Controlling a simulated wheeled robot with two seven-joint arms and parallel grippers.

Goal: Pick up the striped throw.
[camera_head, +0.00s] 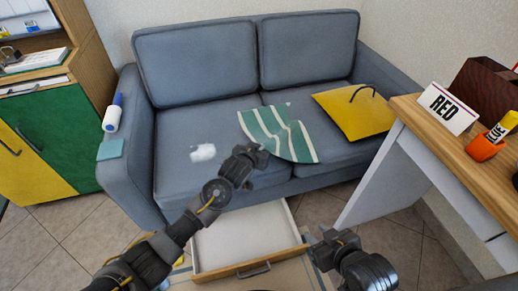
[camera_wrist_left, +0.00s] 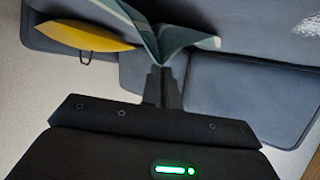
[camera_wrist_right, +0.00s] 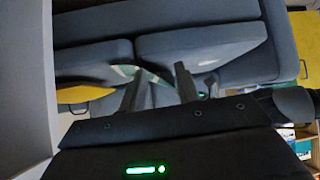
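The striped throw (camera_head: 280,132) is green and white and lies over the front of the sofa seat, near its middle. My left gripper (camera_head: 258,152) is at the throw's near left edge. In the left wrist view, my left gripper's fingers (camera_wrist_left: 162,75) are close together, with the throw (camera_wrist_left: 165,38) pinched between them and rising in folds on both sides. My right gripper (camera_head: 328,240) is low in front of the sofa, beside the drawer. In the right wrist view, its fingers (camera_wrist_right: 158,85) are apart with nothing between them.
An open white drawer (camera_head: 240,235) sticks out below the sofa (camera_head: 200,120). A yellow cushion-like item (camera_head: 352,110) with a black loop lies right of the throw. A white patch (camera_head: 202,152) is on the left seat. A desk (camera_head: 460,160) stands at right, a cabinet (camera_head: 55,140) at left.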

